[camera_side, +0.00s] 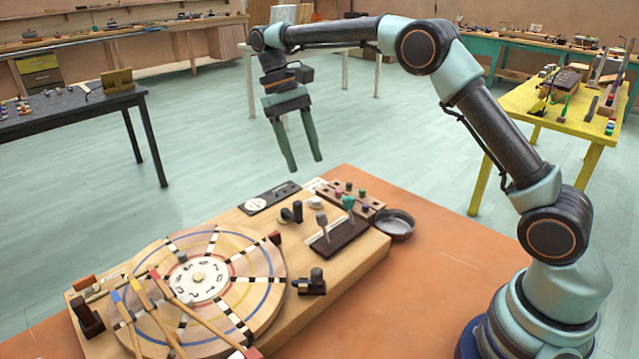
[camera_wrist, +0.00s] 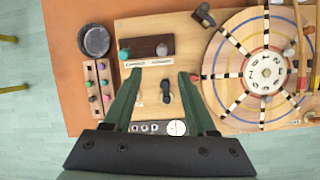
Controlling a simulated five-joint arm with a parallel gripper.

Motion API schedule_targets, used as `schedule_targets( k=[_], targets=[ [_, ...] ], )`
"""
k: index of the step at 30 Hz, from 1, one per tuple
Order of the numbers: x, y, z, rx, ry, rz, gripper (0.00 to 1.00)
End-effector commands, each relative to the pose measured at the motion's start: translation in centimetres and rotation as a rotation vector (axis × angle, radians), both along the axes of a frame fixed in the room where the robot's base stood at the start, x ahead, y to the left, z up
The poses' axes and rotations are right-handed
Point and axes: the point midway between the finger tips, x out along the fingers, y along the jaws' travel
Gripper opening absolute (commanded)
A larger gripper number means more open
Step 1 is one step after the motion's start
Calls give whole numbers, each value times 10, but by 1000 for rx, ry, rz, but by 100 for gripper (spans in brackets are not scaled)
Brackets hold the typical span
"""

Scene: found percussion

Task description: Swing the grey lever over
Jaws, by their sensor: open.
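The grey lever (camera_side: 322,221) has a grey knob on a thin stem and stands up from a dark brown block (camera_side: 345,238) on the wooden board. A green-knobbed lever (camera_side: 348,203) stands beside it on the same block. In the wrist view the grey knob (camera_wrist: 161,50) is right of the green knob (camera_wrist: 124,54), just beyond my fingertips. My gripper (camera_side: 305,163) is open and empty, pointing down in the air above the board's far part and apart from the levers. Its green fingers also show in the wrist view (camera_wrist: 160,75).
A dark knobbed fitting (camera_side: 292,212) stands left of the levers. A peg block (camera_side: 352,200) and metal bowl (camera_side: 395,224) are behind and right. A large round wheel (camera_side: 215,285) with coloured sticks (camera_side: 158,310) fills the board's left. Another dark fitting (camera_side: 312,283) stands in front.

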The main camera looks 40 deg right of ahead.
Motion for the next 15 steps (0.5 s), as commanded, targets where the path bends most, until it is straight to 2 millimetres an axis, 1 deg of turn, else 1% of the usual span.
schedule_targets(
  k=[5,8,11,15],
  targets=[
    [-2,0,-7,-2,10,-2,57],
    [-5,1,-15,-2,10,-2,57],
    [-11,1,-27,-2,9,-2,57],
    [-19,1,-47,-3,11,-1,57]
  ],
)
